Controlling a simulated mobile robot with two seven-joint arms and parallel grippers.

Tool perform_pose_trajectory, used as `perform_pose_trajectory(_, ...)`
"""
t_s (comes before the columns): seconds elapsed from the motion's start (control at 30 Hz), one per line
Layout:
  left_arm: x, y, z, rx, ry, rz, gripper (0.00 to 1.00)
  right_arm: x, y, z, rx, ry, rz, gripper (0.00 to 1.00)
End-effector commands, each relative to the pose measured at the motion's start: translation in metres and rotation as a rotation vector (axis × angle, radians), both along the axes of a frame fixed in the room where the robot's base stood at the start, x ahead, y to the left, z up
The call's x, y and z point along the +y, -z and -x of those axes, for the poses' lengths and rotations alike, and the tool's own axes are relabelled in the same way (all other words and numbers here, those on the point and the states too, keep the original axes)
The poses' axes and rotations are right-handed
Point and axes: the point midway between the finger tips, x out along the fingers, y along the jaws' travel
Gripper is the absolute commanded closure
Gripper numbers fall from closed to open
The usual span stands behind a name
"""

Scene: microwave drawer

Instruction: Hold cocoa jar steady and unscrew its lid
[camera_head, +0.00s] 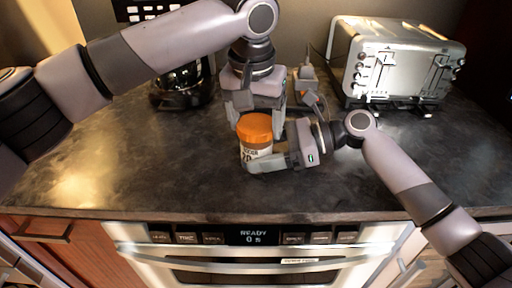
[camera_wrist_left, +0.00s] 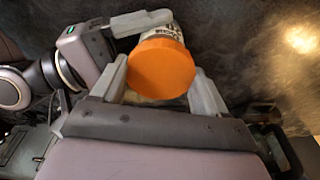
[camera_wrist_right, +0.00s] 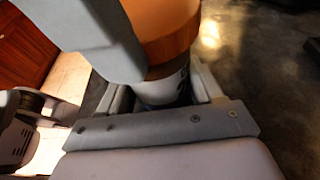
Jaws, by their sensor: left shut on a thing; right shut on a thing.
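The cocoa jar (camera_head: 257,153) stands upright on the dark countertop, with a white label and an orange lid (camera_head: 254,127) on top. My left gripper (camera_head: 256,114) comes down from above and behind, shut on the lid; its two fingers flank the lid (camera_wrist_left: 161,68) in the left wrist view. My right gripper (camera_head: 262,155) comes in low from the right and is shut on the jar's body below the lid. In the right wrist view, the jar body (camera_wrist_right: 163,88) shows between its fingers, and a large grey part covers the upper left. The jar's back side is hidden.
A silver toaster (camera_head: 398,62) stands at the back right. A black coffee maker (camera_head: 184,88) is at the back left, partly behind my left arm. A grey and orange item (camera_head: 309,88) lies behind my right gripper. The microwave drawer (camera_head: 262,250) is below the counter's front edge. The countertop (camera_head: 110,165) is clear at left.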

Motion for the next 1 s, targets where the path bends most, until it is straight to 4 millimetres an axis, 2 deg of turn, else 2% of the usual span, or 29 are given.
perform_pose_trajectory(0.13,-0.0003,0.0002,0.0002,0.001,-0.143,0.0,0.63,-0.0001,-0.0006,-0.0003,0.0,0.001,-0.001,0.9)
perform_pose_trajectory(0.37,0.0001,0.0004,-0.0001,0.001,-0.244,-0.001,0.63,-0.0003,-0.0005,-0.0003,0.0,0.001,-0.001,0.9)
perform_pose_trajectory(0.63,0.0007,0.0007,-0.0002,0.002,-0.537,-0.002,0.63,-0.0005,-0.0006,-0.0004,0.0,0.001,-0.001,0.9)
perform_pose_trajectory(0.87,0.0012,0.0006,-0.0005,0.001,-0.653,-0.004,0.63,-0.0007,-0.0006,-0.0005,-0.001,0.002,-0.001,0.9)
perform_pose_trajectory(1.0,0.0009,0.001,-0.0002,0.003,-0.82,-0.003,0.63,-0.0009,-0.0006,-0.0006,-0.001,0.002,-0.001,0.9)
